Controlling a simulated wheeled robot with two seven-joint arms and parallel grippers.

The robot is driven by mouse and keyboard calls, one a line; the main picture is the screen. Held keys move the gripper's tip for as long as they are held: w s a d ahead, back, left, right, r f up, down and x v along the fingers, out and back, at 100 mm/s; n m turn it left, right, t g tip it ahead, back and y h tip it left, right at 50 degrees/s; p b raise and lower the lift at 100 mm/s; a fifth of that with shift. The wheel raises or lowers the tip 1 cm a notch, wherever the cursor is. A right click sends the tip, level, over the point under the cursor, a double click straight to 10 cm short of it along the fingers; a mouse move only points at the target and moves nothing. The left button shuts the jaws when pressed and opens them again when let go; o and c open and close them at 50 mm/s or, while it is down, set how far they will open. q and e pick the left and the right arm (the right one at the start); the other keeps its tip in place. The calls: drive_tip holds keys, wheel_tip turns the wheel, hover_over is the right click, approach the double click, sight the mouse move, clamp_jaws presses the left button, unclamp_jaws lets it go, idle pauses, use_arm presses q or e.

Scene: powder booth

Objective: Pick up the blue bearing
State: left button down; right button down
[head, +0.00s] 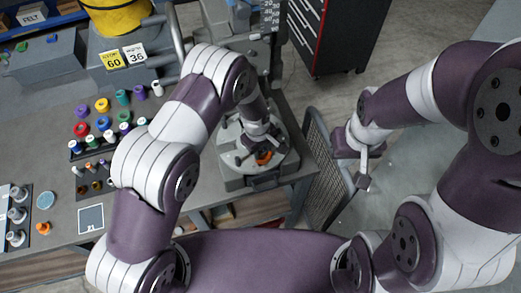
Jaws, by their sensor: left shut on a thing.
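A blue ring (103,123), which looks like the blue bearing, lies on the grey bench among other coloured rings, left of my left arm. My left gripper (262,152) is well to its right, low over the round plate of a grey machine. It is shut on a small orange piece (263,158), mostly hidden by the fingers. My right gripper (368,166) is at the right beside a mesh panel, with its fingers apart and nothing seen between them.
Coloured spools (122,97) stand nearby. The grey machine (232,180) stands at the bench's right end. A pale blue disc (45,200) and a framed card (91,219) lie in front.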

use_arm(q)
wheel_tip(320, 180, up, 3)
drive_tip(key=shift+r, duration=0.1)
drive_tip(key=s+d+r, duration=0.6)
drive_tip(key=s+d, duration=0.1)
drive_tip(key=s, duration=0.1)
drive_tip(key=w+a+f+n+t+h+b, duration=0.15)
drive_tip(key=w+a+f+b, duration=0.25)
drive_tip(key=w+a+b, duration=0.55)
drive_tip(key=shift+m+h, duration=0.35)
drive_tip(key=shift+m, duration=0.5)
drive_tip(key=d+f+b, duration=0.1)
drive_tip(key=b, duration=0.1)
drive_tip(key=s+f+b, duration=0.1)
drive_tip(key=f+b, duration=0.1)
drive_tip(key=d+f+b, duration=0.1)
drive_tip(key=f+b, duration=0.1)
drive_tip(key=shift+s+d, duration=0.15)
drive_tip(key=shift+d, duration=0.15)
drive_tip(key=shift+f, duration=0.1)
drive_tip(key=c, duration=0.7)
unclamp_jaws()
drive_tip(key=shift+o, duration=0.6)
drive_tip(key=shift+s, duration=0.15)
